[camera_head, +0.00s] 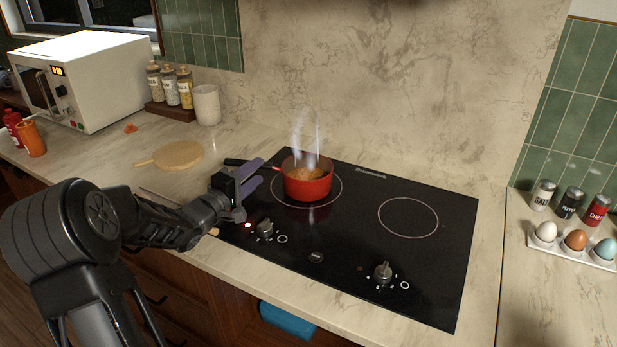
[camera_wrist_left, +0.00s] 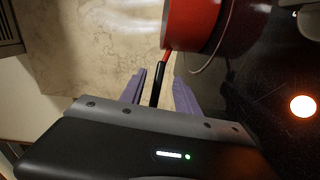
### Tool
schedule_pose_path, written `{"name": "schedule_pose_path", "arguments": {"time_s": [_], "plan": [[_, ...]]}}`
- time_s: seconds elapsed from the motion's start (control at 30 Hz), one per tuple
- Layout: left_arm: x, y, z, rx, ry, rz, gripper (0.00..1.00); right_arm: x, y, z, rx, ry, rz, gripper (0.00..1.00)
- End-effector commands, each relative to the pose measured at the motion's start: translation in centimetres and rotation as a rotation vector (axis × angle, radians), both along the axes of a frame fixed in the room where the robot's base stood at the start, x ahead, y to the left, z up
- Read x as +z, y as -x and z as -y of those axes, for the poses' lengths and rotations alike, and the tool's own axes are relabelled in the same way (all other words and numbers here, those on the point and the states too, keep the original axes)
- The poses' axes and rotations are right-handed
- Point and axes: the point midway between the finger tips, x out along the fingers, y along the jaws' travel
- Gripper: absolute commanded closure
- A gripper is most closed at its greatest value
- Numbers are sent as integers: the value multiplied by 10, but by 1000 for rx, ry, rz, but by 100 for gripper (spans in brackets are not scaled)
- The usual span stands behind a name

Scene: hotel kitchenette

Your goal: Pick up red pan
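The red pan (camera_head: 307,188) sits on the rear left ring of the black cooktop (camera_head: 345,240), with brownish food inside and steam rising. Its dark handle (camera_head: 243,163) points left. My left gripper (camera_head: 252,186) is just left of the pan at the handle. In the left wrist view the pan (camera_wrist_left: 192,22) is at the top, and its handle (camera_wrist_left: 158,88) runs down between the two purple fingers of the gripper (camera_wrist_left: 160,92). The fingers are apart, with gaps on both sides of the handle. My right gripper is not in view.
A round wooden board (camera_head: 178,155), a white cup (camera_head: 206,105), spice jars (camera_head: 170,88) and a microwave (camera_head: 85,80) stand to the left. Shakers (camera_head: 569,203) and an egg tray (camera_head: 575,251) are at the right. The cooktop's right side is clear.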

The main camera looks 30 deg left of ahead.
Motion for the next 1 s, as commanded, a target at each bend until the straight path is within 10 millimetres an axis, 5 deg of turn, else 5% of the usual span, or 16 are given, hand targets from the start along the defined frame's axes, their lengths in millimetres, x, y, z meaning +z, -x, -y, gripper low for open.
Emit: {"name": "schedule_pose_path", "arguments": {"time_s": [0.83, 1.0], "plan": [[-1, -28, 1, -2, -1, 0, 62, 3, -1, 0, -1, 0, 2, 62], [-1, -46, 2, -3, 0, 1, 62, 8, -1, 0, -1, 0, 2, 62]]}}
